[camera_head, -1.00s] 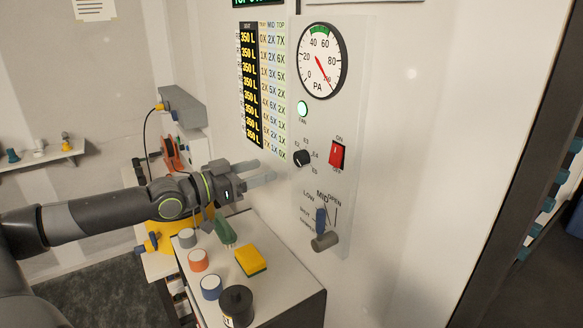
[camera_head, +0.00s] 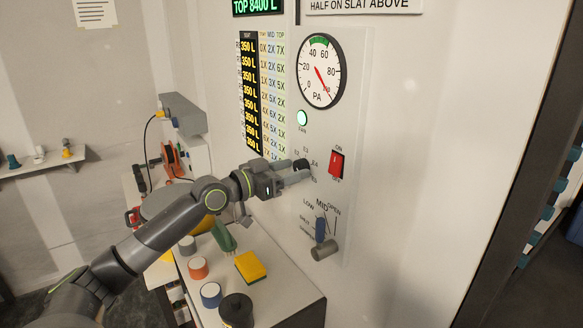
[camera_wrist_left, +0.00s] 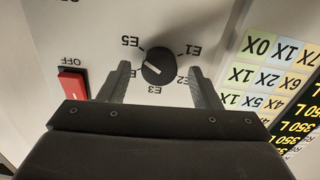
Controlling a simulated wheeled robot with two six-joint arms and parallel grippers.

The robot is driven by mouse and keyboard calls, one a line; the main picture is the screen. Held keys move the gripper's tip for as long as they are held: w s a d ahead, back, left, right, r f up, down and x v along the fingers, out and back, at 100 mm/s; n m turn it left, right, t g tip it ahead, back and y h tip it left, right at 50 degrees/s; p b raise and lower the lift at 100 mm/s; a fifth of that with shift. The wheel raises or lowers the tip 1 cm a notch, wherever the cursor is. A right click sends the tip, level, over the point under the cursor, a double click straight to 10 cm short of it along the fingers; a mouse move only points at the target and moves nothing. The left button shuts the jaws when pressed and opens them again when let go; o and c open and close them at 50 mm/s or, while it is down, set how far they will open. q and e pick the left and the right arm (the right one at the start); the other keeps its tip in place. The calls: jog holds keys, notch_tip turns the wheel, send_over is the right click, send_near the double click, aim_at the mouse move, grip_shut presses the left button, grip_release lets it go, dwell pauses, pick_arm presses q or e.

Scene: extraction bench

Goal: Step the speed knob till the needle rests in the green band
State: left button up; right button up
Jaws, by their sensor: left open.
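The speed knob (camera_head: 301,164) is a round black dial on the grey panel; it also shows in the wrist view (camera_wrist_left: 158,66), with a white mark and labels E1, E2, E3 and E5 visible. The round PA gauge (camera_head: 313,70) has a green band (camera_head: 319,41) at the top. Its red needle (camera_head: 325,83) points to the lower right, well outside the band.
A red ON/OFF switch (camera_head: 337,164) sits right of the knob. Below are a blue lever (camera_head: 320,230) and a grey cylindrical handle (camera_head: 325,249). A yellow sponge (camera_head: 251,266) and several capped jars stand on the cabinet (camera_head: 285,294).

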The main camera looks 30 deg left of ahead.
pick_arm(q)
jog(key=shift+w+d, duration=0.15)
jog(key=shift+w, duration=0.1)
jog(key=c, duration=1)
jog(key=shift+n, duration=0.3)
jog(key=n+p, duration=0.3)
jog(key=n, duration=0.3)
jog(key=shift+r, duration=0.1)
jog(key=n+p, duration=0.3)
jog(key=n, duration=0.2)
